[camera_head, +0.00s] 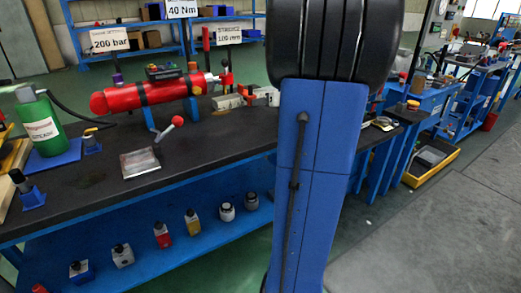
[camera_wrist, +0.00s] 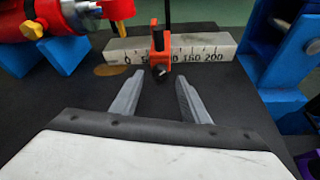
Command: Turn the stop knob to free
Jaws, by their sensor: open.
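In the wrist view an orange stop (camera_wrist: 158,45) sits across a pale scale bar (camera_wrist: 205,47) with printed numbers. A small dark knob (camera_wrist: 160,71) shows low on the front of the stop, facing me; its exact setting is too small to read. My gripper (camera_wrist: 158,88) is open and empty. Its two grey fingers point at the stop, one to each side of the knob's line, and appear apart from it. In the head view the pale bar (camera_head: 229,102) shows partly beside my blue arm; my gripper is hidden there.
A green bottle (camera_head: 41,128) stands at left. In the wrist view blue supports (camera_wrist: 22,58) flank the bar at left, and a blue bracket (camera_wrist: 285,55) stands at right.

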